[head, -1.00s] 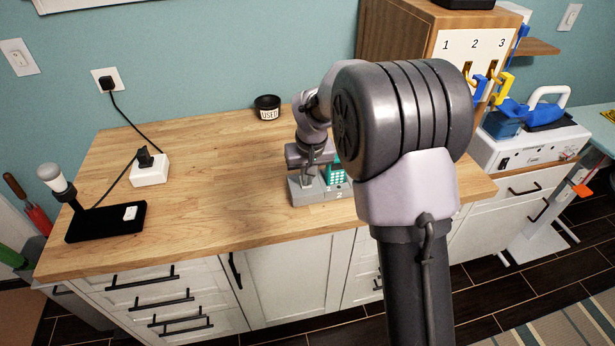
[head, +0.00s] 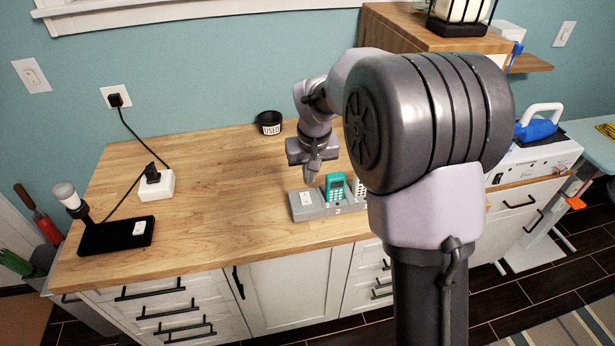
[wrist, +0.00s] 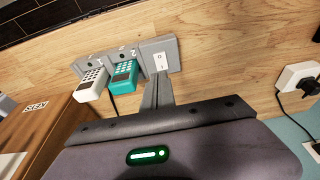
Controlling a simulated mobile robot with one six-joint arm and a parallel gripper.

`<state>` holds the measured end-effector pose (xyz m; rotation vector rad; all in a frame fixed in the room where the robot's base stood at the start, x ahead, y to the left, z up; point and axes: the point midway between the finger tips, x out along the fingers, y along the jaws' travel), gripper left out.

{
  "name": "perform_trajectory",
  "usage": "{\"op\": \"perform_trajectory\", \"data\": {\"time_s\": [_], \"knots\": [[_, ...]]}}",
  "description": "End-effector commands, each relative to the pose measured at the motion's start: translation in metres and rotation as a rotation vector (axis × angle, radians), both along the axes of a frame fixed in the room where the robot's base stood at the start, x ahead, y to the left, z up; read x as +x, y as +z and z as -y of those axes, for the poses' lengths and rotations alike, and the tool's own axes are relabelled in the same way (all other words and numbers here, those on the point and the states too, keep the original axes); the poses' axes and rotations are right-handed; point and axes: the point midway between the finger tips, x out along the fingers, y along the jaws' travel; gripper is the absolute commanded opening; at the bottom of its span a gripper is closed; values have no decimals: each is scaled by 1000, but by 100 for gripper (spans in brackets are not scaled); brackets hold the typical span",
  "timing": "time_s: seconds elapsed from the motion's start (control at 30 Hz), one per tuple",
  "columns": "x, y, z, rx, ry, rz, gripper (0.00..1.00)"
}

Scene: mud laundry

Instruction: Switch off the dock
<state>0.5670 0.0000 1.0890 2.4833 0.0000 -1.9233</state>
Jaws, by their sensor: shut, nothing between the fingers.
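The grey dock (head: 313,213) stands on the wooden counter near its front edge. Its white rocker switch (head: 306,199) is at its left end, and shows in the wrist view (wrist: 160,61) with marks on it; which side is pressed I cannot tell. A teal handset (head: 335,187) stands in the dock, and a white handset (wrist: 92,84) beside it is mostly hidden behind my arm in the head view. My gripper (head: 313,172) is shut and empty, pointing down above and behind the switch, apart from it. In the wrist view its fingertips (wrist: 158,80) are just below the switch.
A white socket block (head: 155,186) with a black plug and a black lamp base (head: 117,235) with a white switch stand at the left. The middle counter is clear.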

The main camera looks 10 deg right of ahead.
Motion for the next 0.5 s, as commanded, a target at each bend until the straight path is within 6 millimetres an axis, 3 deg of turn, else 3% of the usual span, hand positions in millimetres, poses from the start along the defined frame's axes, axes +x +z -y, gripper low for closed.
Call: {"op": "perform_trajectory", "data": {"time_s": [0.03,0.2,0.5], "knots": [[-4,12,0,0,0,2,0],[-15,31,0,0,-1,0,0],[-19,35,0,0,-1,0,0]]}}
